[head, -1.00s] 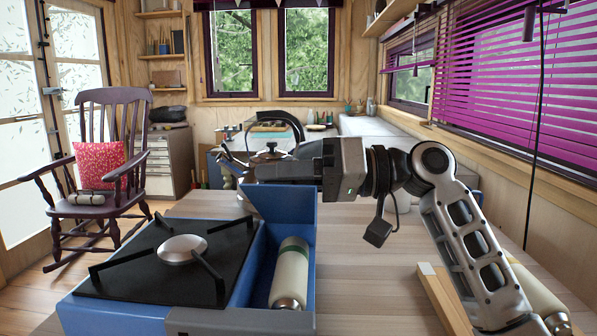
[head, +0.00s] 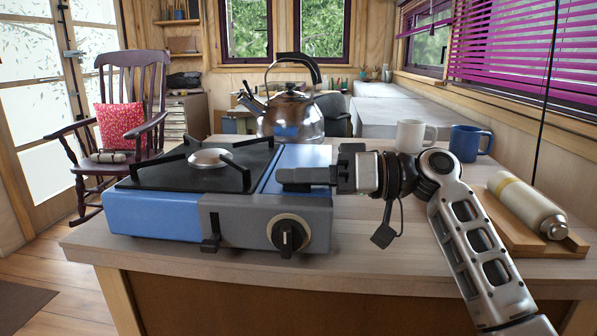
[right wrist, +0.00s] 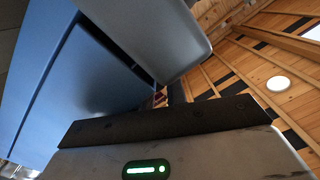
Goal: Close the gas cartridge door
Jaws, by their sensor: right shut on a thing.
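The camping stove (head: 150,212) stands on the table with its black pan support on the left. The blue gas cartridge door (head: 303,156) lies flat over the compartment on the right side of the stove, and the cartridge inside is hidden. My right gripper (head: 294,180) comes in from the right, at the front edge of the door above the knob, and is shut on the door. The fingertips' exact hold is hard to see. In the right wrist view a blue surface (right wrist: 85,85) fills the left, close to the gripper. My left gripper is not in view.
A kettle (head: 290,116) stands right behind the stove. A white mug (head: 410,137) and a blue mug (head: 470,143) stand at the back right. A spare cartridge (head: 525,205) lies on a wooden board (head: 490,210) at the right. Bare table lies between.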

